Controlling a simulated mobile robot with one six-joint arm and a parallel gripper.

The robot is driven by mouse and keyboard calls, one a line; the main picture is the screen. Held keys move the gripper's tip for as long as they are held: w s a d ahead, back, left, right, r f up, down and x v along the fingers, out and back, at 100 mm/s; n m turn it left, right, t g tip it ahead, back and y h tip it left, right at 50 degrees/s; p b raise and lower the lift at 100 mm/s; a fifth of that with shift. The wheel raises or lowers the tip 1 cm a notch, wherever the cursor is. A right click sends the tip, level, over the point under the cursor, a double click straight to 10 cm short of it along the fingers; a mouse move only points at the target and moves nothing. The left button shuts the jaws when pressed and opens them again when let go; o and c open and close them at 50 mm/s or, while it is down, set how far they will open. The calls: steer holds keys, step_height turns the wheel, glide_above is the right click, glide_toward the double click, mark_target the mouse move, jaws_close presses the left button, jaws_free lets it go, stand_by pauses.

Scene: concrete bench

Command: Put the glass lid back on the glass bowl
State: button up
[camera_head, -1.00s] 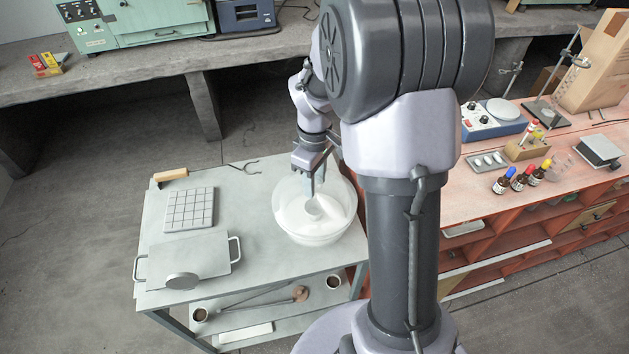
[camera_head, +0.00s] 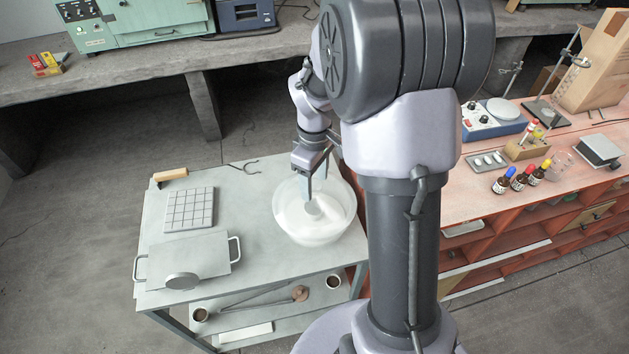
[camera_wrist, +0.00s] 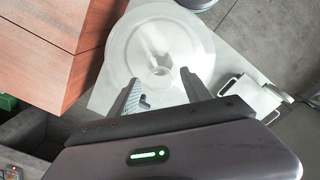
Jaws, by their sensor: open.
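The clear glass bowl (camera_head: 318,238) stands on the right part of the grey steel cart. The glass lid (camera_head: 290,212) lies over its mouth, and its rim looks roughly in line with the bowl's; clear glass makes the exact seating hard to tell. The lid also shows from above in the wrist view (camera_wrist: 128,50), with its round knob (camera_wrist: 160,74) near the middle. My gripper (camera_head: 314,196) is open just above the knob. In the wrist view its two fingers (camera_wrist: 158,82) are apart, on either side below the knob, with nothing held between them.
On the cart, a gridded grey block (camera_head: 189,209) and a flat two-handled metal piece (camera_head: 190,262) lie left of the bowl. A wooden-handled tool (camera_head: 171,175) lies at the back edge. The red bench (camera_head: 478,193) with bottles stands close on the right.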

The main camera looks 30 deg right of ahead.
mark_target(315, 184)
step_height(315, 184, up, 11)
steer(key=p, duration=0.4)
steer(key=s+a+r+m+t+y, duration=0.1)
steer(key=s+a+r+m+t, duration=0.2)
steer(key=s+a+r+m, duration=0.2)
steer(key=s+a+r+m+t+y, duration=0.1)
steer(key=s+a+r+m, duration=0.4)
steer(key=s+a, duration=0.6)
steer(key=shift+s+a+r+t, duration=0.2)
steer(key=shift+s+t, duration=0.45)
steer(key=shift+t, duration=0.25)
steer(key=shift+f, duration=0.15)
step_height(315, 184, down, 8)
steer(key=b, duration=0.9)
steer(key=shift+f, duration=0.2)
